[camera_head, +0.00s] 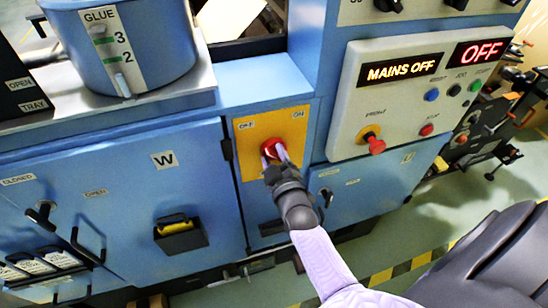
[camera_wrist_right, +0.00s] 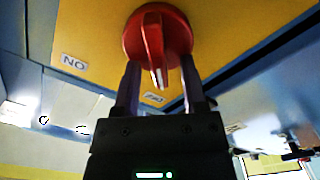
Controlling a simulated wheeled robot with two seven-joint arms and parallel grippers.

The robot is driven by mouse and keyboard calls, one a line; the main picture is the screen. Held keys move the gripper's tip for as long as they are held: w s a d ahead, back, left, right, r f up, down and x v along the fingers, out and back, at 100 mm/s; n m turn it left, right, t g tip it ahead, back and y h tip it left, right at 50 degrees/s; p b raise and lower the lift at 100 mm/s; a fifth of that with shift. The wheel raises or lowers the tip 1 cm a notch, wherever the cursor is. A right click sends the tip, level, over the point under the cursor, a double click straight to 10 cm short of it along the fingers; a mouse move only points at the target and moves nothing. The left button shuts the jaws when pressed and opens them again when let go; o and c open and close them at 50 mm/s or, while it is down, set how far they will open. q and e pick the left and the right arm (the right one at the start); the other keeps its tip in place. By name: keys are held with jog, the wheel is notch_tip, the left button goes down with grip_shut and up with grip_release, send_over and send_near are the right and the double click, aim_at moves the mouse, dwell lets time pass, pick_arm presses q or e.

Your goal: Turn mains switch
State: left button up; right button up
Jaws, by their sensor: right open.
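The red mains switch (camera_head: 269,147) sits on a yellow plate (camera_head: 291,127) on the blue machine front. The plate is labelled OFF at upper left and ON at upper right. My right gripper (camera_head: 273,156) reaches it from below and covers part of it. In the right wrist view the red switch (camera_wrist_right: 150,35) shows large, with its raised grip bar and pale tip. The open fingers of my right gripper (camera_wrist_right: 161,80) stand on either side of the bar, apparently with gaps. The amber display (camera_head: 402,70) reads MAINS OFF. My left gripper is not in view.
A pale control panel (camera_head: 350,110) with a red mushroom knob (camera_head: 374,143) and several buttons is right of the switch. A red display (camera_head: 483,52) reads OFF. A glue pot (camera_head: 125,45) stands upper left.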

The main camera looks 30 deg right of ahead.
grip_shut()
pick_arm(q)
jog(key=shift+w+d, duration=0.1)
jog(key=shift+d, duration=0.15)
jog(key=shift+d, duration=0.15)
